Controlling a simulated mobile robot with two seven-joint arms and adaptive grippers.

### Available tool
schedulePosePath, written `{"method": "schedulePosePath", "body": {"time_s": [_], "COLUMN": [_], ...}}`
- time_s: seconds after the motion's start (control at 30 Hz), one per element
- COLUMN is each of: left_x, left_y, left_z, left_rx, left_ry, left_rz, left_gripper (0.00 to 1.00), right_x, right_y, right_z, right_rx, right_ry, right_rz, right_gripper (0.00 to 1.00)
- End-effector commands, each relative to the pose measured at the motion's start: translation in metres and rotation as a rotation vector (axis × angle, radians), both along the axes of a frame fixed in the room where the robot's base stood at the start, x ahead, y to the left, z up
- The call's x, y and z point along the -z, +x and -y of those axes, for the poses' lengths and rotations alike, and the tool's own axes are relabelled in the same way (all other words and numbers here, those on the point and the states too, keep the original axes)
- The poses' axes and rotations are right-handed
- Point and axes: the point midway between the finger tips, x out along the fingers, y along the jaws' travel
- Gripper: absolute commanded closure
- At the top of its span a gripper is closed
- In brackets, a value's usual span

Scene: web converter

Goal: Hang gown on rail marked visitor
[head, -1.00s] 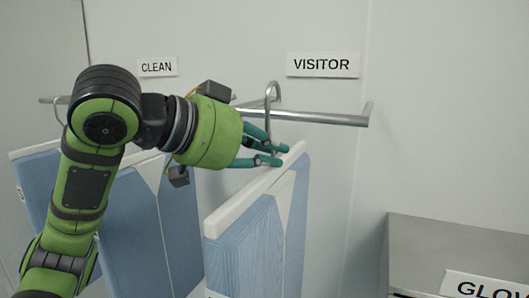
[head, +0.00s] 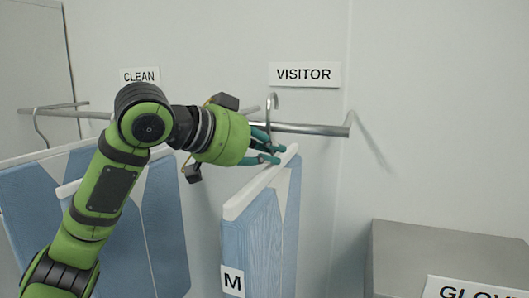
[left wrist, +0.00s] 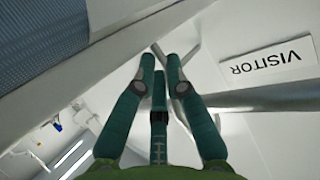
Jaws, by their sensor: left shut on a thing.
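My left gripper (head: 274,153) is shut on the neck of a hanger that carries a blue gown (head: 250,240) with a white top edge and an M label. The hanger's hook (head: 272,104) rises above the metal visitor rail (head: 315,130) and crosses it in the head view. I cannot tell whether the hook rests on the rail. The VISITOR sign (head: 305,74) is on the wall above the rail. In the left wrist view, the fingers (left wrist: 160,62) close at the hanger, beside the rail (left wrist: 260,97) and the sign (left wrist: 267,62). My right gripper is not in view.
Other blue gowns (head: 165,225) hang at left, partly behind my left arm, under the CLEAN sign (head: 140,75). The clean rail (head: 60,108) runs at the far left. A grey box (head: 430,250) with a glove label stands at lower right. The wall right of the rail is bare.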

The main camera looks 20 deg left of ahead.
Motion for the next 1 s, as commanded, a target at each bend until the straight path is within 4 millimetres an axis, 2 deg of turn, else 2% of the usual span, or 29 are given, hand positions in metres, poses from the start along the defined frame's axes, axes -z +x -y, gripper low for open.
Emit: {"method": "schedulePosePath", "body": {"time_s": [0.1,0.4,0.93,0.97,1.0], "left_x": [0.013,0.031,0.036,0.036,0.036], "left_y": [-0.001,-0.001,-0.001,-0.001,-0.001], "left_z": [0.0,0.0,0.0,0.0,0.0], "left_rx": [-0.001,0.0,-0.001,-0.001,-0.001], "left_ry": [-0.001,-0.001,-0.001,-0.001,-0.001], "left_rz": [0.002,0.003,0.003,0.003,0.003], "left_gripper": [1.0,1.0,1.0,0.75,0.6], "right_x": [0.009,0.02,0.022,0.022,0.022], "right_y": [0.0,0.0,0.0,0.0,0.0], "right_z": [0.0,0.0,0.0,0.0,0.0], "right_rx": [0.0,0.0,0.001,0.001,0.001], "right_ry": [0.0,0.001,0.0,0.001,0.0], "right_rz": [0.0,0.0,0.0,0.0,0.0], "right_gripper": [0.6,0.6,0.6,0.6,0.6]}}
